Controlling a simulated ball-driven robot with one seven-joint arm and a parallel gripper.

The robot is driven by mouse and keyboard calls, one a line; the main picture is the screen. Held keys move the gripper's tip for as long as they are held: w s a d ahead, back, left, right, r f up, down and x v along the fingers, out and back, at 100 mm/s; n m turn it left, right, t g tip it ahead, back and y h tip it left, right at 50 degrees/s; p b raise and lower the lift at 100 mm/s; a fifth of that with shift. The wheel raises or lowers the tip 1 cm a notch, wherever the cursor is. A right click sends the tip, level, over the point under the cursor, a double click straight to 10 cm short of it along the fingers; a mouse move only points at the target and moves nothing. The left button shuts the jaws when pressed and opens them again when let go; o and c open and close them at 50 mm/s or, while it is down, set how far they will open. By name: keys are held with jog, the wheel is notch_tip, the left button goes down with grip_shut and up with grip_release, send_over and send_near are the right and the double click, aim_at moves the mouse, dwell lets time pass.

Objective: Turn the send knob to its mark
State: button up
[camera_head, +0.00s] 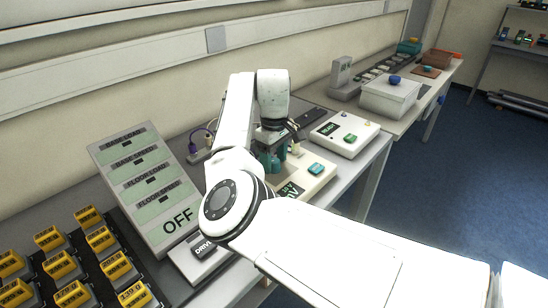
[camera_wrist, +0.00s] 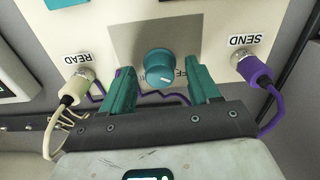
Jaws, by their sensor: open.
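My gripper (camera_wrist: 161,76) is open, with one teal finger on each side of the knob and visible gaps between. Lettering beside the knob is mostly hidden by my gripper, and I cannot make out its mark. In the head view my gripper (camera_head: 276,160) is over the box (camera_head: 308,180), and the knob is hidden.
A display panel reading OFF (camera_head: 150,188) and yellow blocks (camera_head: 75,262) stand to the left. Another instrument box (camera_head: 345,133) is beyond mine, with a lidded bin (camera_head: 390,98) farther back. Purple and cream cables run close beside my fingers.

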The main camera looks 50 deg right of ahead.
jog(key=c, duration=1)
jog(key=shift+c, duration=0.2)
